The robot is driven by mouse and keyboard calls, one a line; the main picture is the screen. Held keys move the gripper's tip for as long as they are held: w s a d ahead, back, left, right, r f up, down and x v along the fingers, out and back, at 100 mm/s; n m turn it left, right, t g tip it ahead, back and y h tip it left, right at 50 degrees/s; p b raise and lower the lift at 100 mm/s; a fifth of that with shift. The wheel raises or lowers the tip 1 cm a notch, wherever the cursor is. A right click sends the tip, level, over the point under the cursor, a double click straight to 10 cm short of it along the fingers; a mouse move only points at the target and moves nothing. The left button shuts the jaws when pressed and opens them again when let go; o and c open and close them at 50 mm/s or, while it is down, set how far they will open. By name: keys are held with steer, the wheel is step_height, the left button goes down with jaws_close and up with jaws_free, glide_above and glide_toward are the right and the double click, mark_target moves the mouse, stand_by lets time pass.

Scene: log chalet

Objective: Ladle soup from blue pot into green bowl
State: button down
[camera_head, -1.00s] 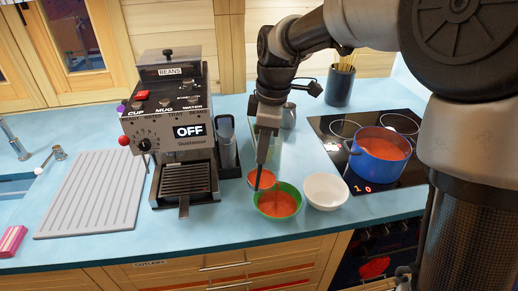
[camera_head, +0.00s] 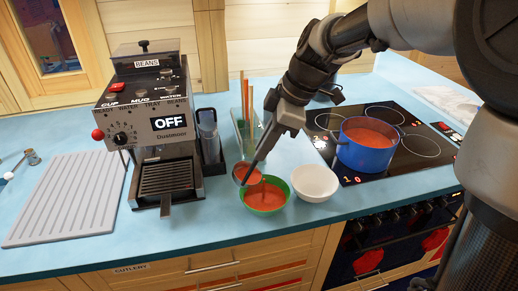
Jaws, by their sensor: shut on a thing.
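My gripper (camera_head: 268,147) is shut on a dark-handled ladle, and my arm leans down from the upper right. The ladle's cup (camera_head: 248,174) holds red soup and hangs at the back left rim of the green bowl (camera_head: 285,203). I cannot tell whether cup and rim touch. The green bowl stands on the counter with red soup inside. A narrow darker red streak shows at the soup's middle, perhaps falling soup. The blue pot (camera_head: 365,159) stands on the black hob at the right, with red soup in it.
An empty white bowl (camera_head: 314,183) stands right beside the green bowl. A coffee machine (camera_head: 155,124) and a dark holder (camera_head: 209,143) stand left of them. A ribbed grey board (camera_head: 68,200) lies at the far left. The counter's front edge is close to the bowls.

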steer(key=shift+s+d+f+t+y+b, duration=0.9)
steer(key=shift+d+f+y+b, duration=3.4)
steer(key=shift+b, duration=6.55)
steer(key=r+h+p, duration=0.2)
steer(key=r+p, duration=0.1)
steer(key=r+g+h+p, duration=0.1)
steer(key=r+h, duration=0.1)
steer(key=shift+s+d+p, duration=0.1)
steer(key=shift+d+p, duration=0.3)
steer(key=shift+r, duration=0.1)
step_height(320, 180, up, 5)
steer(key=p, duration=0.3)
steer(key=shift+r, duration=0.15)
